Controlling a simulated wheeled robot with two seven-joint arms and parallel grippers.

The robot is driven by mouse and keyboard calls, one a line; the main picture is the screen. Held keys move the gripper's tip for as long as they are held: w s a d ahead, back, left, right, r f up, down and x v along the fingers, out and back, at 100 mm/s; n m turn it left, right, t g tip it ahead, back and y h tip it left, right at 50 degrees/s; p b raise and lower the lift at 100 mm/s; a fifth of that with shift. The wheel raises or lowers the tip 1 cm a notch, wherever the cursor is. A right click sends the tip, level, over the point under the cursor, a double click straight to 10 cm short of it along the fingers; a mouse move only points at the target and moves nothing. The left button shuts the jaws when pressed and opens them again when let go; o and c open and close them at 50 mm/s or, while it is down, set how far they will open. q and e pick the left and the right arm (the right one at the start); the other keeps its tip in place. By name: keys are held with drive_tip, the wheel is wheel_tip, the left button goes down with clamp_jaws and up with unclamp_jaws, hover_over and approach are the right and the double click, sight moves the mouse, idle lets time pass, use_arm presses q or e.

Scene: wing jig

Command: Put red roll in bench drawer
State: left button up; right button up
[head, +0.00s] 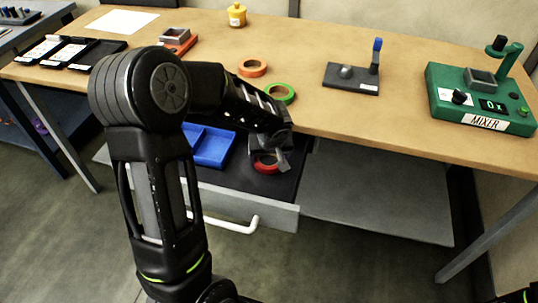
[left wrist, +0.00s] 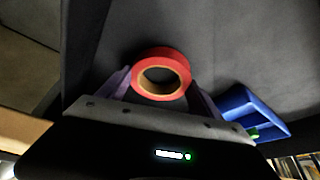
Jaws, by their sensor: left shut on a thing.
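The red roll (head: 266,163) is a ring of red tape inside the open bench drawer (head: 278,210), low over its dark floor. My left gripper (head: 268,152) reaches down into the drawer from above and is shut on the roll. In the left wrist view the red roll (left wrist: 161,74) sits between the two fingers of the left gripper (left wrist: 160,85). I cannot tell whether the roll touches the drawer floor. My right gripper is not in view; only a bit of dark arm shows at the bottom right corner.
A blue divided tray (head: 212,146) lies in the drawer left of the roll. On the bench (head: 320,115) are an orange roll (head: 253,68), a green roll (head: 281,93), a grey base with a blue-tipped post (head: 352,78) and a green mixer (head: 480,100). The bench edge overhangs the drawer.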

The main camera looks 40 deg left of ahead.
use_arm(q)
drive_tip(key=shift+f, duration=0.15)
drive_tip(key=o, duration=1.4)
drive_tip(key=shift+r, duration=0.4)
drive_tip(key=v, duration=1.1)
drive_tip(key=shift+s+r+p, duration=0.15)
drive_tip(key=shift+r+p, duration=0.05)
drive_tip(key=shift+p, duration=0.1)
drive_tip(key=shift+d, duration=0.1)
